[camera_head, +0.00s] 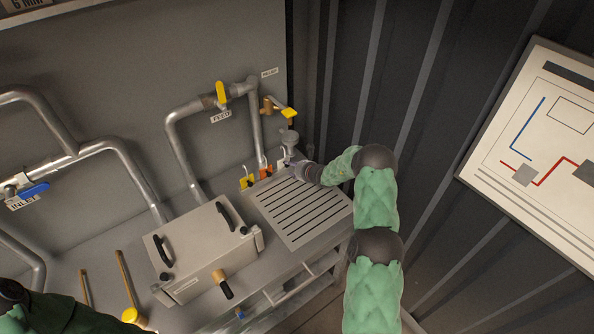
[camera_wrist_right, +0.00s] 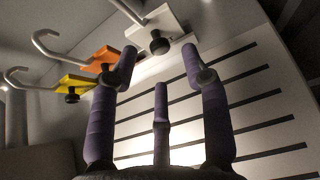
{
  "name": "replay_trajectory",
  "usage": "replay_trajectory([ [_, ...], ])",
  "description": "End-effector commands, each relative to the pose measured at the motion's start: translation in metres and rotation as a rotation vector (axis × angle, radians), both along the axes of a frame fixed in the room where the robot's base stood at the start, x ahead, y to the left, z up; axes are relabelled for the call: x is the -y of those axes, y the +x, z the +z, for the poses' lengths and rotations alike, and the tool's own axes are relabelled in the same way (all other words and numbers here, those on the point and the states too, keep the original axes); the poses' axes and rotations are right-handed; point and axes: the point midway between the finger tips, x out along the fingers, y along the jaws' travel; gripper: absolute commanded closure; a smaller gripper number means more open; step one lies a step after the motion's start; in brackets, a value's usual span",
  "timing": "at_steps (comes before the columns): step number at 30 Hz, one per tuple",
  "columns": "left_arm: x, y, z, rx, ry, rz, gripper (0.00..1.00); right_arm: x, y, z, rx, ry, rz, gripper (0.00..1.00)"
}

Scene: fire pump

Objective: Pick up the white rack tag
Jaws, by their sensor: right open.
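The white rack tag (camera_wrist_right: 162,24) shows at the top of the right wrist view, a flat plate with a grey hook and a dark round knob. My right gripper (camera_wrist_right: 158,66) has its purple fingers spread just below the tag, with no tag between them. In the head view the right gripper (camera_head: 294,168) reaches the back of the slotted panel and mostly hides the white tag there. An orange tag (camera_wrist_right: 90,60) and a yellow tag (camera_wrist_right: 74,82) hang to the left of the white one, each with a hook. My left gripper is not in view.
The slotted panel (camera_head: 301,213) lies under my right gripper. A grey box with black handles (camera_head: 205,251) stands to its left. Pipes and a yellow-handled valve (camera_head: 221,93) rise behind. A ribbed dark wall (camera_head: 420,120) stands on the right.

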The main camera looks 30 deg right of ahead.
Motion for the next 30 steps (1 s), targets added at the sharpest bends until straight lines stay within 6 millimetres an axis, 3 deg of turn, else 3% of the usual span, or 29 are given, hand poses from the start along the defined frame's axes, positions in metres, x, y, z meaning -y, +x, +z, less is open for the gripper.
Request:
replay_trajectory([
  [12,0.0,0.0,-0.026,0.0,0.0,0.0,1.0,-0.003,0.033,-0.023,0.001,0.0,0.0,0.53],
  [27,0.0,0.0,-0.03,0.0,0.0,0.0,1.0,-0.003,0.04,-0.025,-0.001,0.0,-0.001,0.53],
  [28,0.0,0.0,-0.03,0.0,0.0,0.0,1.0,-0.003,0.04,-0.025,-0.001,0.0,-0.001,0.56],
  [30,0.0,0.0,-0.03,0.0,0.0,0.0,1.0,-0.003,0.04,-0.025,-0.001,0.0,-0.001,0.76],
])
